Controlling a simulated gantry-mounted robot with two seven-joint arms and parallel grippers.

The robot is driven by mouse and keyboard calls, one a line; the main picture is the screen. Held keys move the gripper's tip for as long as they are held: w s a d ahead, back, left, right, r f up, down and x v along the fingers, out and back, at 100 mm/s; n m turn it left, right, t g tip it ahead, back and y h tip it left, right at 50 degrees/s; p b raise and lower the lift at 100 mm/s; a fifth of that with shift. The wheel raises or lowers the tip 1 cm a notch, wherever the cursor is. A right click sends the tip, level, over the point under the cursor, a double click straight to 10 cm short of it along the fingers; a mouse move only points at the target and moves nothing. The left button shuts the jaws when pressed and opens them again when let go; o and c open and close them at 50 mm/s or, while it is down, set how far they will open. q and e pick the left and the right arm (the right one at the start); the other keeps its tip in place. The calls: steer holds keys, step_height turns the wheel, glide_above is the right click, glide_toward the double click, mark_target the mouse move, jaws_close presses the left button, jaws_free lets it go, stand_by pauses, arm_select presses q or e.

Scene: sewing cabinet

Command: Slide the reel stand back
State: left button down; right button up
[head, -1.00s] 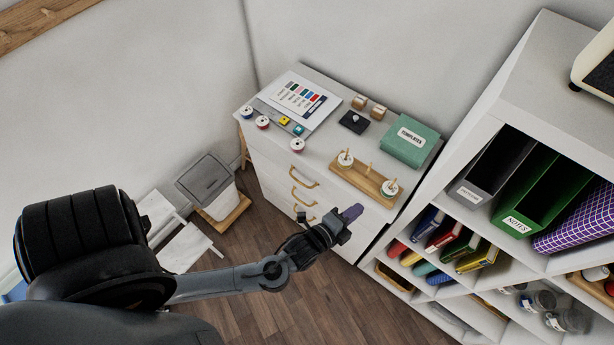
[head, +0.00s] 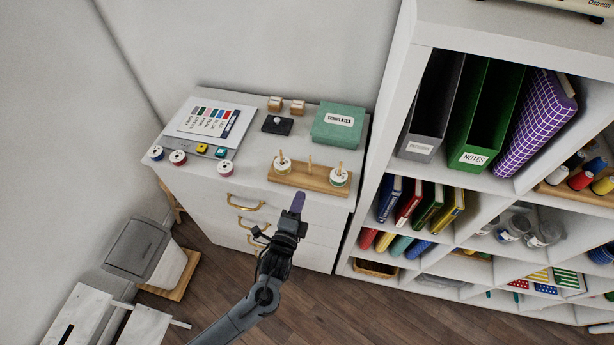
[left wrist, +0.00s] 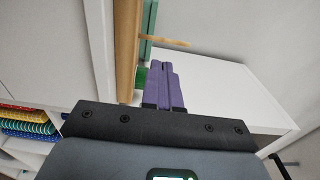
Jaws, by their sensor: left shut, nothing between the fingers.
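The reel stand (head: 310,179) is a wooden bar with upright pegs near the front edge of the white cabinet's top (head: 245,180). A spool (head: 282,166) sits on its left peg and a green-based spool (head: 339,179) on its right peg; the middle peg is bare. My left gripper (head: 298,202), with purple fingers, is shut and empty just in front of the stand. In the left wrist view the fingers (left wrist: 164,85) lie beside the stand's wooden bar (left wrist: 127,45). I cannot tell whether they touch it. My right gripper is not in view.
A green templates box (head: 338,125) stands behind the stand, with a black pincushion-like block (head: 278,125) to its left. Several spools (head: 178,157) and a color chart (head: 210,120) lie at the left. A tall shelf (head: 400,120) rises at the right. A strip behind the stand is clear.

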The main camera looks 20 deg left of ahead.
mark_target(310, 168)
arm_select(q)
steer(key=w, duration=0.9)
steer(key=shift+a, duration=0.3)
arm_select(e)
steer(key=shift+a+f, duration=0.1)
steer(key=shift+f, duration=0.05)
